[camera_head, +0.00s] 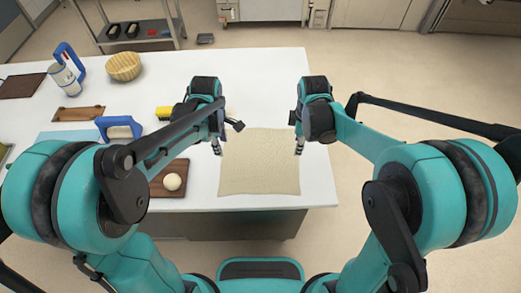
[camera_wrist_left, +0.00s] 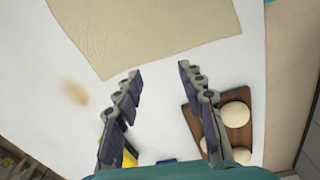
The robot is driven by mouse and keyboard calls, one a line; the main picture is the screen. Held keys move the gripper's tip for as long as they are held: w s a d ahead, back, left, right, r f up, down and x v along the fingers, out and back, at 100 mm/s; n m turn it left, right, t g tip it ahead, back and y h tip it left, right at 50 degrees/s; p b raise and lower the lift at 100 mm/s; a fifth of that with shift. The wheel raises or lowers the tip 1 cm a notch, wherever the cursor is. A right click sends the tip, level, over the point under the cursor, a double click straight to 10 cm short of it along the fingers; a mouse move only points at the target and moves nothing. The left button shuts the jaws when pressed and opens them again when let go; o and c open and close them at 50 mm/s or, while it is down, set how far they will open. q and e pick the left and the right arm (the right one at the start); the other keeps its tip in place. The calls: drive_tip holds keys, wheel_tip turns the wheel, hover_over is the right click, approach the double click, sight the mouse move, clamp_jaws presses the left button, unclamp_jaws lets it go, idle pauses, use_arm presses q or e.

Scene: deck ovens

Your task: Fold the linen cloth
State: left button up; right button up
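The linen cloth (camera_head: 259,165) is a beige, roughly square piece lying flat and spread out near the front edge of the white table. Its edge also shows in the left wrist view (camera_wrist_left: 145,32). My left gripper (camera_head: 217,148) is at the cloth's left edge, pointing down; in the left wrist view its two fingers (camera_wrist_left: 159,70) are apart with nothing between them, short of the cloth. My right gripper (camera_head: 299,147) is by the cloth's right edge; its fingers are too small to judge, and contact with the cloth cannot be told.
A brown board (camera_head: 165,187) with pale dough balls (camera_head: 172,182) lies left of the cloth, partly behind my left arm. A yellow object (camera_head: 164,112), a wicker bowl (camera_head: 124,66) and blue-handled tools stand farther left. The white table (camera_head: 262,85) is clear behind the cloth.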

sight(226, 160)
use_arm(q)
drive_tip(key=f, duration=0.3)
drive_tip(key=f+n, duration=0.1)
drive_tip(key=f, duration=0.2)
drive_tip(key=w+f+n, duration=0.1)
drive_tip(key=f, duration=0.2)
drive_tip(key=shift+d+g+p, duration=0.2)
drive_tip(key=shift+g+p, duration=0.1)
drive_tip(key=shift+p, duration=0.1)
use_arm(e)
drive_tip(key=f, duration=0.3)
drive_tip(key=f+n, duration=0.1)
drive_tip(key=f, duration=0.2)
drive_tip(key=w+a+f+n, duration=0.1)
drive_tip(key=f, duration=0.2)
drive_tip(key=shift+g, duration=0.4)
use_arm(q)
drive_tip(key=shift+f, duration=0.1)
drive_tip(key=shift+c, duration=0.2)
use_arm(e)
drive_tip(key=shift+f, duration=0.1)
drive_tip(key=shift+c, duration=0.2)
